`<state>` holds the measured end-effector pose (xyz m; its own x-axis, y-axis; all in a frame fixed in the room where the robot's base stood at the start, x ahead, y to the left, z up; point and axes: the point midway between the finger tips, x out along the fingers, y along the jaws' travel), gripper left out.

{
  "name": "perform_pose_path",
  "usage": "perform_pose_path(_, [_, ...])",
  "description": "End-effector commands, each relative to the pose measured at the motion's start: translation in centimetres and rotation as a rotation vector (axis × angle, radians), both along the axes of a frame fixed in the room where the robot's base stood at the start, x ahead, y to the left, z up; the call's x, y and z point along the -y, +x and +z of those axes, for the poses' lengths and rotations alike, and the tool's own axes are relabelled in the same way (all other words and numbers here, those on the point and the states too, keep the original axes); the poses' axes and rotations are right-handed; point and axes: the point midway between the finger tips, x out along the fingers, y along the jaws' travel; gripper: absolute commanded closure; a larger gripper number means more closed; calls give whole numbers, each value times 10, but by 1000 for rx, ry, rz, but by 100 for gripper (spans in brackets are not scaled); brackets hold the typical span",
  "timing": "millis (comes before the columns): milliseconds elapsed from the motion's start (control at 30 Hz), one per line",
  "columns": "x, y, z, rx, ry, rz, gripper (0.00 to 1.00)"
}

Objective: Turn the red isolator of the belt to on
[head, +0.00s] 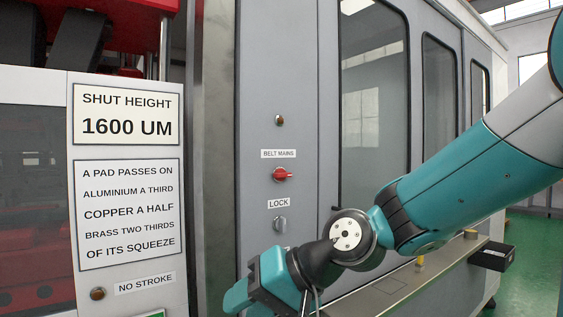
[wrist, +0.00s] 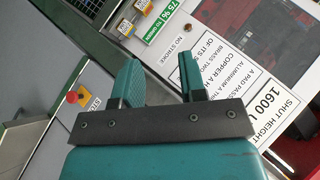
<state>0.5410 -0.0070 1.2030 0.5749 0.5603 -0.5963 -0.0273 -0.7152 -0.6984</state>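The red isolator (head: 282,174) is a small rotary switch on a grey panel in the head view, under the label BELT MAINS (head: 279,154). Its handle appears to lie roughly sideways, pointing right. My gripper (head: 247,283) is below and a little left of it, apart from it, in front of the panel's lower part. In the wrist view my gripper (wrist: 158,65) has its two teal fingers spread with nothing between them. The isolator is not seen in the wrist view.
A grey LOCK knob (head: 280,224) sits below the isolator and a brown lamp (head: 279,120) above it. A SHUT HEIGHT sign (head: 126,114) is at left. A ledge (head: 400,285) runs along the lower right. The wrist view shows a red button (wrist: 75,96) on yellow.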

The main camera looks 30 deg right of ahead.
Motion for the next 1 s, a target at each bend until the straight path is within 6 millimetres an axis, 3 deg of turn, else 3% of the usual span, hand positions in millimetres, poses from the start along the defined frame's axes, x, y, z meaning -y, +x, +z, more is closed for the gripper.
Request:
perform_pose_path(33, [33, 21, 32, 38, 102, -164, 62])
perform_pose_path(167, [109, 51, 90, 169, 374, -504, 62])
perform_pose_path(300, [178, 56, 134, 299, 593, -741, 62])
perform_pose_path(400, [206, 53, 151, 360, 682, -828, 62])
perform_pose_path(500, [218, 53, 158, 389, 725, -862, 62])
perform_pose_path(667, [217, 71, 160, 389, 733, -861, 62])
perform_pose_path(1000, [213, 148, 162, 386, 729, -859, 62])
